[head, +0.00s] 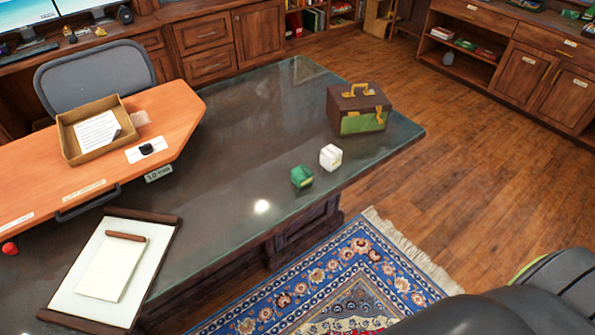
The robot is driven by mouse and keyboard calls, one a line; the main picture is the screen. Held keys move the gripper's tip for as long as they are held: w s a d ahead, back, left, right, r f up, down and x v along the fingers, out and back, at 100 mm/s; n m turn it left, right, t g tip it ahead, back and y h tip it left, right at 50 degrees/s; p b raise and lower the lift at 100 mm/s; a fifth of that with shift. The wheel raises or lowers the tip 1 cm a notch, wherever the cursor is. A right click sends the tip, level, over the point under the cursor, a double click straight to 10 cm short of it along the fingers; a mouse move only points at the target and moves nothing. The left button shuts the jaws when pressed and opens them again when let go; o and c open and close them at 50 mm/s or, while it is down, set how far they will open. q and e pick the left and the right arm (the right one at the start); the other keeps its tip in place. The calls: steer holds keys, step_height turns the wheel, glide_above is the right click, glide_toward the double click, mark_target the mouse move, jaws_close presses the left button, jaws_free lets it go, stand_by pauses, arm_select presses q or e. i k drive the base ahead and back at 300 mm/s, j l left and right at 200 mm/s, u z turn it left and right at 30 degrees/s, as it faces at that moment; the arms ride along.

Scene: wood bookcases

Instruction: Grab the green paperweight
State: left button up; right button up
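A small green block (302,177), which looks like the green paperweight, sits on the dark glass-topped desk (240,150) near its front edge. A white block (330,157) of similar size stands just behind it and to its right, with a small gap between them. Neither of my grippers shows in the head view, so their state cannot be seen.
A brown and green case (358,108) with a handle stands at the desk's right end. An orange board (105,150) bearing a paper tray (72,145) covers the left. A clipboard (62,295) lies front left. A patterned rug (375,265) lies before the desk.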

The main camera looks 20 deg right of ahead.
mark_target(301, 176)
steer(key=i+l, duration=0.1)
steer(key=l, duration=0.4)
steer(key=i+l, duration=0.1)
steer(key=l, duration=0.9)
steer(key=i, duration=0.05)
